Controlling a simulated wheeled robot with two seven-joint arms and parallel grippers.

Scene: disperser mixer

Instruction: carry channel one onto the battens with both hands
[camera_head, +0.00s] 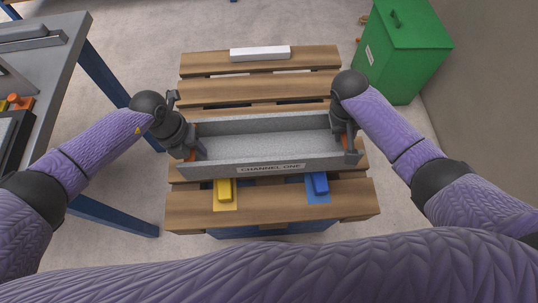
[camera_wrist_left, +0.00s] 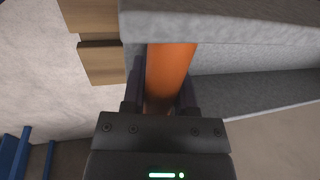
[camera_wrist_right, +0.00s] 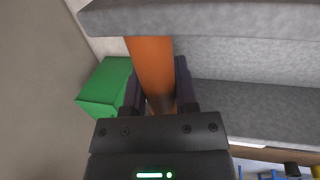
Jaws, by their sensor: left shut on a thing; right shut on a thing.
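Channel one (camera_head: 215,166) is a long grey open trough with its name on the near wall. It lies crosswise over the wooden slats in the head view; I cannot tell whether it touches anything below. My left gripper (camera_head: 197,150) is shut on the orange handle (camera_wrist_left: 170,75) at its left end. My right gripper (camera_head: 351,148) is shut on the orange handle (camera_wrist_right: 152,65) at its right end. A yellow bar (camera_head: 225,190) and a blue bar (camera_head: 317,184), possibly the battens, lie on matching coloured patches at the near side. Their far ends are close to the channel's near wall.
The slatted wooden pallet (camera_head: 200,214) has a white bar (camera_head: 260,53) on its far slat. A green bin (camera_head: 408,50) stands at the back right. A grey-topped table (camera_head: 72,40) with equipment stands at the left.

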